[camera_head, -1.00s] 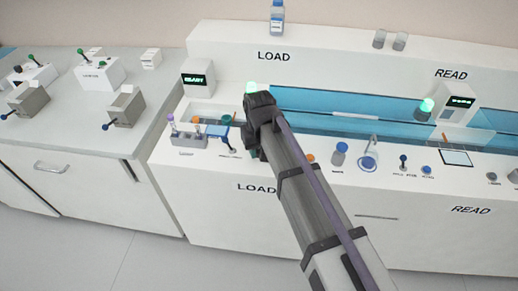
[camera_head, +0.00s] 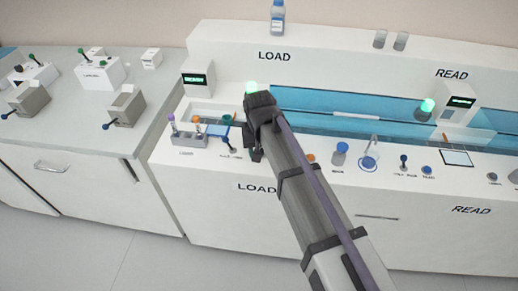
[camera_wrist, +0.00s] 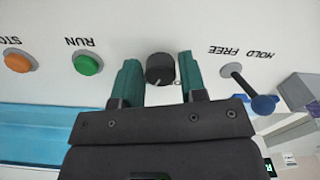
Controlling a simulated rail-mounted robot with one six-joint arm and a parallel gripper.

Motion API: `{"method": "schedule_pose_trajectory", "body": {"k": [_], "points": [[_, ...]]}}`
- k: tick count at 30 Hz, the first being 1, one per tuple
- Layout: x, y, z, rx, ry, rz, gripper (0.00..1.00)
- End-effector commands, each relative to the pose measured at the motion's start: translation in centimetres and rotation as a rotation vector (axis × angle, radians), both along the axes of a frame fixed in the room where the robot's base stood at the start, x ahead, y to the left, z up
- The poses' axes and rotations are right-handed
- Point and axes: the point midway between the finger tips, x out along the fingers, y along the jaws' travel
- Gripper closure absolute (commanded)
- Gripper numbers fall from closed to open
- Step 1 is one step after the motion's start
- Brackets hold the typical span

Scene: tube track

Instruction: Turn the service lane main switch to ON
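A round black knob (camera_wrist: 160,69) with a light pointer mark stands on a white panel in the wrist view. My gripper (camera_wrist: 158,66) is open, with one green finger on each side of the knob and a narrow gap on both sides. No label for the knob can be read there. In the head view my gripper (camera_head: 255,154) is at the front panel of the LOAD station, largely covered by my arm, and the knob is hidden.
In the wrist view, a green RUN button (camera_wrist: 88,64) and an orange STOP button (camera_wrist: 17,60) are left of the knob. A blue-tipped HOLD/FREE lever (camera_wrist: 263,104) is right. In the head view, a tube rack (camera_head: 188,138) stands left of my gripper.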

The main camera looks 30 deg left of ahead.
Motion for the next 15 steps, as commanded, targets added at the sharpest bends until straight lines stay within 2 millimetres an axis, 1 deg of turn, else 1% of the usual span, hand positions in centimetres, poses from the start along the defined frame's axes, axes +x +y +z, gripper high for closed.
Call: {"method": "schedule_pose_trajectory", "body": {"k": [1, 5, 12, 15], "points": [[0.00, 0.00, 0.00, 0.000, 0.000, 0.000, 0.56], [0.01, 0.01, 0.00, 0.000, 0.000, 0.001, 0.44], [0.01, 0.01, 0.10, 0.000, 0.000, 0.001, 0.43], [0.02, 0.01, 0.88, 0.000, 0.000, 0.001, 0.43]]}}
